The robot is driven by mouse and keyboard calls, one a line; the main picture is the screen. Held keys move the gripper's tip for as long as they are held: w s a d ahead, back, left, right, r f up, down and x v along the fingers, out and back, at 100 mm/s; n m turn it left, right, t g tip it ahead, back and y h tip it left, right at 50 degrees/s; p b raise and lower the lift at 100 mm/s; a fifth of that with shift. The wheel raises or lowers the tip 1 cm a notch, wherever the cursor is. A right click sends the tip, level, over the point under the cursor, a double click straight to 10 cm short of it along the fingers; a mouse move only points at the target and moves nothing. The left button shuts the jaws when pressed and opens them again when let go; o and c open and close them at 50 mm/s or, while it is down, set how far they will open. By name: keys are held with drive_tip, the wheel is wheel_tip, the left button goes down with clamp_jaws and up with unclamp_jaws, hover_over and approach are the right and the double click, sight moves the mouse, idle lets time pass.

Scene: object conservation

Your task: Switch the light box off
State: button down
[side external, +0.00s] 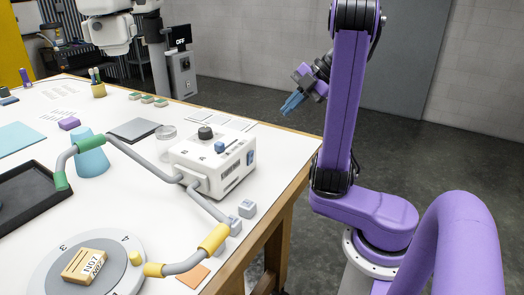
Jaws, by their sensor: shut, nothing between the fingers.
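The light box (222,172) appears to be the white box near the table's right edge, with two grey bendable arms coming from it. On it are a black knob (205,132), a small blue lever (219,147) and a blue switch (250,157) on its right end. Whether it is on or off is not clear. My gripper (287,108), with blue fingers, is shut and empty. It is in the air to the upper right of the box, apart from it, pointing down-left.
Small grey cubes (247,208) lie before the box. A screen behind (181,42) reads OFF.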

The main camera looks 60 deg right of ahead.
sight(251, 158)
drive_tip(key=s+a+f, duration=0.1)
drive_tip(key=s+f, duration=0.2)
drive_tip(key=f, duration=0.2)
drive_tip(key=shift+f+g+y, duration=0.2)
drive_tip(key=shift+g+y, duration=0.2)
drive_tip(key=x, duration=1)
drive_tip(key=shift+w+r, duration=0.15)
drive_tip(key=shift+w, duration=1.05)
drive_tip(key=shift+w+r, duration=0.1)
drive_tip(key=shift+w, duration=0.65)
